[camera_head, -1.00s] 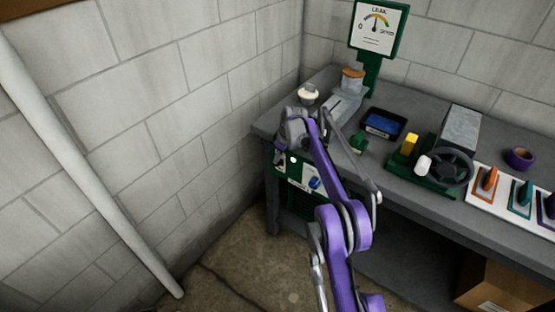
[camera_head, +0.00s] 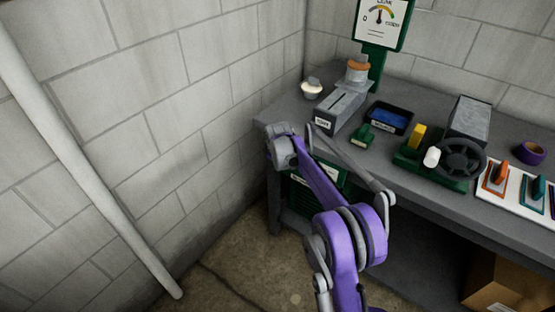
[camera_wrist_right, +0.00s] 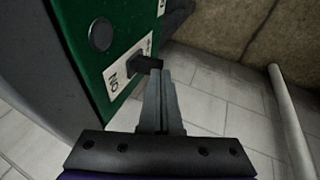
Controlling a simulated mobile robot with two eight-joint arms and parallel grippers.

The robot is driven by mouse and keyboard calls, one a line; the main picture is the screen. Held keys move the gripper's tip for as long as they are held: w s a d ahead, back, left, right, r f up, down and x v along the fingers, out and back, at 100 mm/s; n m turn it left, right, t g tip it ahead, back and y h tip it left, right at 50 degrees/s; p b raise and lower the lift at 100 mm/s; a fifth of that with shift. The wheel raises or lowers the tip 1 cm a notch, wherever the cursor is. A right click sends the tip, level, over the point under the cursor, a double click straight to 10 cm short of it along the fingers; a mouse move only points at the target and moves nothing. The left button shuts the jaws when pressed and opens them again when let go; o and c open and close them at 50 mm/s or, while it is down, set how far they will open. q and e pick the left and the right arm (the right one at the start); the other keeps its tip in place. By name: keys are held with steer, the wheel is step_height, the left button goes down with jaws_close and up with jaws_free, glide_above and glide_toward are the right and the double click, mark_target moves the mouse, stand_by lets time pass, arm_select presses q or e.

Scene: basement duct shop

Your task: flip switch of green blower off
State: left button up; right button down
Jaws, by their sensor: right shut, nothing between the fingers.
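The green blower (camera_head: 330,172) is under the left end of the workbench, and my right arm hides much of its front in the head view. In the right wrist view its green panel (camera_wrist_right: 68,20) carries a round dark grey disc (camera_wrist_right: 101,35) and a white label plate (camera_wrist_right: 115,80) reading ON. A black switch lever (camera_wrist_right: 149,64) sticks out from the plate toward the fingers. My right gripper (camera_wrist_right: 163,72) is shut and empty, its fingertips right by the lever; I cannot tell whether they touch. My left gripper is not in view.
A white pipe (camera_head: 85,160) runs along the left wall. A cardboard box (camera_head: 500,285) is underneath at right.

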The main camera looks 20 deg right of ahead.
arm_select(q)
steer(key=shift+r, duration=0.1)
arm_select(e)
steer(key=shift+r, duration=0.1)
steer(key=shift+w+d+r+p, duration=0.25)
steer(key=shift+w+d+p, duration=0.2)
steer(key=shift+d+p, duration=0.1)
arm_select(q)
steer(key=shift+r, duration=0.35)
